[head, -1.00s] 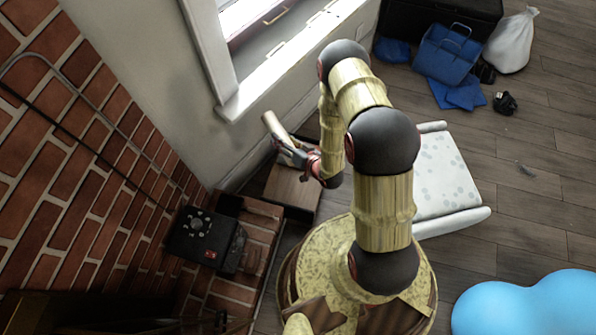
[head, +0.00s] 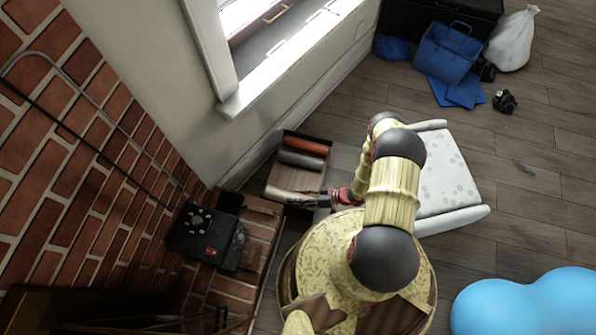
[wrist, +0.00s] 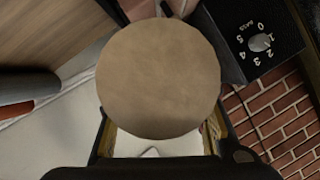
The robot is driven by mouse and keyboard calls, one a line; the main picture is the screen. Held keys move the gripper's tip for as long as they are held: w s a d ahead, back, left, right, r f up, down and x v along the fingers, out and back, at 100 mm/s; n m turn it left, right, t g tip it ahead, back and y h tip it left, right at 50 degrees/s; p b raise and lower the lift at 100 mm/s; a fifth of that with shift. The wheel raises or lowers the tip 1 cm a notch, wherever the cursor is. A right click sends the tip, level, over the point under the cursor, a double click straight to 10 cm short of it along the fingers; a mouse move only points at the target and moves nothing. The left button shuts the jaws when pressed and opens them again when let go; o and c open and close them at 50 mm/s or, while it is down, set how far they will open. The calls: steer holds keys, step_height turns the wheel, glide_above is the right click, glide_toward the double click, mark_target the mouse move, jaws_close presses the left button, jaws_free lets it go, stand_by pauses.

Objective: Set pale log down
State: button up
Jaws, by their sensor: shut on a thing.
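The pale log (head: 290,196) lies nearly level across the near end of a low wooden tray (head: 283,178). In the wrist view its round tan end (wrist: 158,78) faces the camera and fills the middle. My gripper (head: 322,198) is shut on the pale log from its right side. I cannot tell whether the log touches the tray. A red-brown log (head: 306,145) and a grey log (head: 301,160) lie side by side at the tray's far end. They show at the left of the wrist view as a grey log (wrist: 25,86) and a red log (wrist: 14,109).
A black box with a numbered dial (head: 200,240) stands on the brick hearth (head: 262,222) left of the tray. The window wall (head: 165,75) rises behind. A white cushioned seat (head: 445,175) is right of my arm. Open floor (head: 540,160) lies further right.

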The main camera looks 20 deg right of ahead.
steer(key=shift+d+f, duration=0.1)
steer(key=shift+f, duration=0.25)
steer(key=w+d+f+b, duration=0.3)
steer(key=w+f+b, duration=0.1)
steer(key=w, duration=0.4)
steer(key=b, duration=0.3)
glide_above(297, 184)
step_height(297, 184, down, 5)
steer(key=shift+s+f, duration=0.1)
steer(key=shift+f, duration=0.1)
steer(key=f, duration=0.1)
steer(key=f+b, duration=0.1)
steer(key=f, duration=0.1)
steer(key=shift+w+f, duration=0.2)
steer(key=shift+f, duration=0.05)
steer(key=shift+r, duration=0.1)
steer(key=o, duration=1.6)
